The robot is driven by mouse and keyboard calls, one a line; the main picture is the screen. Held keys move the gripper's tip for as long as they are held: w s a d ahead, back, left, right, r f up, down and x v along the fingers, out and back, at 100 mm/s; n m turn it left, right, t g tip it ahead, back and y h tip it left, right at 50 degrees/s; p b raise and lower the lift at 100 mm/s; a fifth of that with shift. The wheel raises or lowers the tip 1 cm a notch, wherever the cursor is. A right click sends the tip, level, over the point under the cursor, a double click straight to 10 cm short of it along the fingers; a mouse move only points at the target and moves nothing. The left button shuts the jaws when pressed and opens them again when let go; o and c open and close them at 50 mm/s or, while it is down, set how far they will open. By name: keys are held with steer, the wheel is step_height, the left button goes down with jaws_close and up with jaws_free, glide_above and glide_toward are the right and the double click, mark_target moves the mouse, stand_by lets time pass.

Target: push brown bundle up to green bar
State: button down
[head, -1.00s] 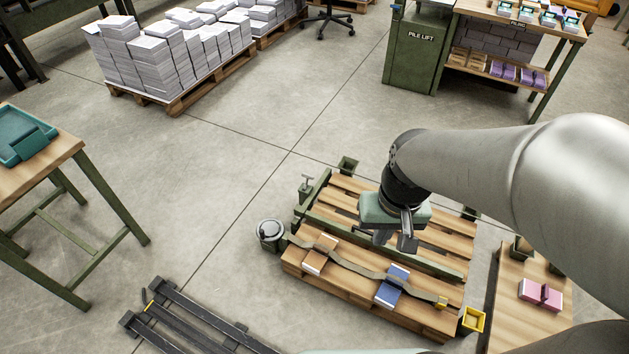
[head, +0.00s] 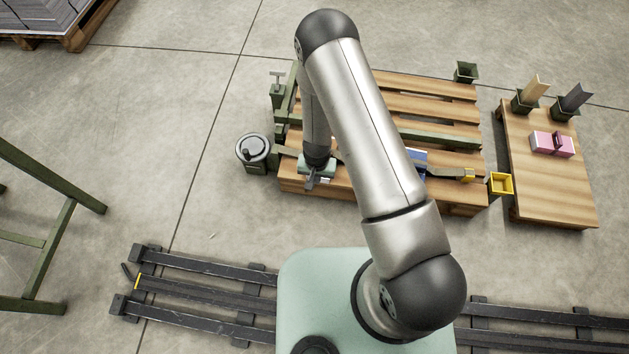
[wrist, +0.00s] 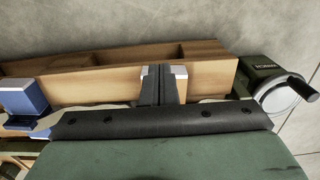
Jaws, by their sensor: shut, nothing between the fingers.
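The brown bundle (wrist: 180,84) shows in the wrist view, with pale page edges on both sides of my fingers. In the head view my gripper and arm hide it. My gripper (head: 313,183) is shut and empty, low at the pallet's front left; its dark fingers (wrist: 159,86) also show in the wrist view, overlapping the bundle. I cannot tell whether they touch it. The green bar (head: 440,138) runs across the pallet (head: 455,192) behind the bundle row, partly hidden by my arm.
The blue bundle (head: 418,157) lies to the right, partly covered by my arm. A strap (head: 440,172) runs from the winch (head: 253,150) to a yellow buckle by the yellow bin (head: 501,184). A side table (head: 550,190) with a pink bundle (head: 553,144) stands at right.

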steer(key=w+f+b, duration=0.3)
steer(key=f+b, duration=0.1)
steer(key=f, duration=0.6)
steer(key=shift+w+d+f, duration=0.2)
steer(key=shift+w+d, duration=0.2)
